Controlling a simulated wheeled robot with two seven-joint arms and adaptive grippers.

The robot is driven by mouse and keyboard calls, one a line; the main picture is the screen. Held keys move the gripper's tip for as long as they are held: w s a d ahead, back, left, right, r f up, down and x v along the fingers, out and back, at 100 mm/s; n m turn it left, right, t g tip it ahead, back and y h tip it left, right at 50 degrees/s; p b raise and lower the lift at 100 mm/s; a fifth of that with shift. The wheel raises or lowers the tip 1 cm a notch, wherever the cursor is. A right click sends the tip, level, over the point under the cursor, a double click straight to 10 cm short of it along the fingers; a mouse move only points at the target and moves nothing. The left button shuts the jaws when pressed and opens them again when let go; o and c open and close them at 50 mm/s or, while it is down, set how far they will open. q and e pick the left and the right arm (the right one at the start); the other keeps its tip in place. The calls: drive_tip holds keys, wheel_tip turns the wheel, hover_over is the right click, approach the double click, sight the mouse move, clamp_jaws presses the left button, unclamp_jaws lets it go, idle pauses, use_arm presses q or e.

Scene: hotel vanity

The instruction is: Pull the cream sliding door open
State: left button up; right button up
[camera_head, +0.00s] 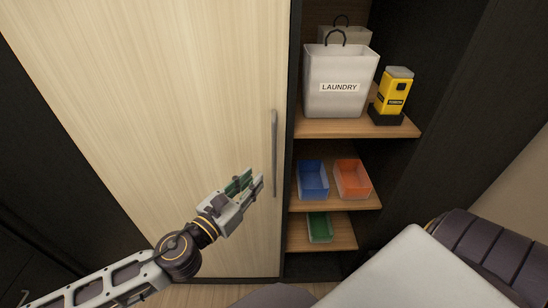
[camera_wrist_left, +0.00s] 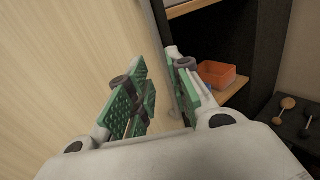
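The cream sliding door (camera_head: 170,110) covers the left part of the closet, with its right edge beside open shelves. A grey vertical bar handle (camera_head: 274,150) is near that edge. My left gripper (camera_head: 251,183) is in front of the door, just left of the handle's lower part. Its green-padded fingers stand apart in the left wrist view (camera_wrist_left: 160,92), and I see nothing held between them. My right gripper is not in view.
Right of the door, the upper shelf (camera_head: 345,129) holds a laundry bag (camera_head: 335,100) and a yellow device (camera_head: 395,88). Below are blue (camera_head: 312,180), orange (camera_head: 352,178) and green (camera_head: 319,228) bins. A dark wall (camera_head: 450,110) bounds the shelves on the right.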

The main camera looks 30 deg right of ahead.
sight(273, 160)
use_arm(q)
drive_tip(key=shift+p+x, duration=0.6)
drive_tip(key=shift+x, duration=4.95)
clamp_jaws()
